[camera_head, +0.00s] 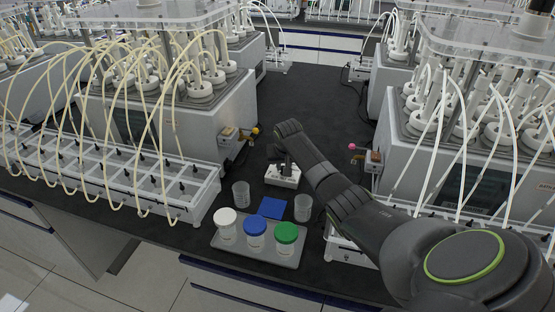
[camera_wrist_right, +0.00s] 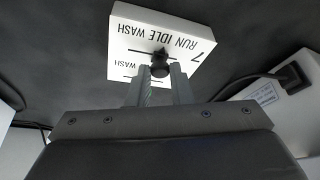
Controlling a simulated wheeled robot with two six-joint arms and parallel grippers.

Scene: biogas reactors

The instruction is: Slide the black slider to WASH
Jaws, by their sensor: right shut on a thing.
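A white box (camera_head: 281,179) stands on the dark bench in the middle of the head view, under my right gripper (camera_head: 285,164). In the right wrist view the white box (camera_wrist_right: 150,18) carries the words RUN, IDLE and WASH and a 7, seen upside down. The black slider (camera_wrist_right: 160,65) sticks up from its face, to the right of a separate WASH label at the box's left. My right gripper (camera_wrist_right: 162,76) is shut on the black slider, its fingertips on either side. The slider's exact mark is hard to tell. My left gripper is out of view.
A tray (camera_head: 228,247) holds jars with white, blue and green lids in front. A blue square (camera_head: 271,207) lies between two clear beakers (camera_head: 241,194) (camera_head: 303,207). Reactors (camera_head: 205,115) with tubing stand left and right. In the wrist view a black plug (camera_wrist_right: 291,76) sits at right.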

